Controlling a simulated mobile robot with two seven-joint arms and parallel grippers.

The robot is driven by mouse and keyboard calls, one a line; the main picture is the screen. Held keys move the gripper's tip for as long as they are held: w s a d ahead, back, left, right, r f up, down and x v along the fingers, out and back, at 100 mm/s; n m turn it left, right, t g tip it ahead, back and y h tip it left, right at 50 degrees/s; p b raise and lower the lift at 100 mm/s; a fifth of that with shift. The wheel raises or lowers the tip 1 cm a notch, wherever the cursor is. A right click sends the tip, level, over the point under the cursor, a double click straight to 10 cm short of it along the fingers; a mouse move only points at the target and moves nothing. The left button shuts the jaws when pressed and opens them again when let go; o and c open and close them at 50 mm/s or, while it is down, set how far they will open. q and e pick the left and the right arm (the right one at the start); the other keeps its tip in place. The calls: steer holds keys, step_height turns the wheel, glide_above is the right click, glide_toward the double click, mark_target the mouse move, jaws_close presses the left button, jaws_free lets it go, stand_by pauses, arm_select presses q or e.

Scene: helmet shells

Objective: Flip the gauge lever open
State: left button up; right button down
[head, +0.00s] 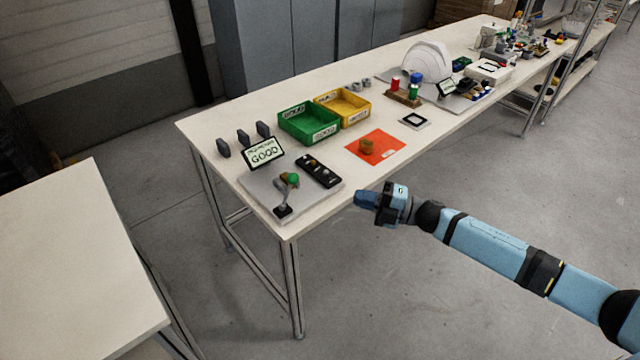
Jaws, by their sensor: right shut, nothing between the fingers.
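The gauge stands on a grey base plate (258,188) at the near left end of the long table. Its lever (284,198) rises from a dark foot at the plate's front, with a green part (293,179) near its upper end. I cannot tell the lever's exact position at this size. A display (263,152) reading "GOOD" stands behind it. My right gripper (358,199) is shut and empty, off the table's front edge, to the right of the gauge and apart from it. My left gripper is not in view.
A black button box (318,171) sits beside the lever. Green (284,126) and yellow (361,115) bins, an orange mat (393,150) with a small brownish part (367,146), and a white helmet shell (427,60) stand farther along. Another table (70,260) is at left.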

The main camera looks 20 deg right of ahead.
steer(key=shift+w+d+n, duration=0.25)
steer(key=shift+d+n, duration=0.05)
steer(key=shift+d, duration=0.2)
steer(key=shift+r, duration=0.1)
steer(key=shift+a, duration=0.15)
glide_toward(288, 190)
steer(key=w+a+r, duration=0.3)
steer(key=w, duration=0.1)
steer(key=shift+w+a+p, duration=0.15)
steer(key=shift+w+p, duration=0.1)
steer(key=shift+p, duration=0.2)
steer(key=shift+r, duration=0.1)
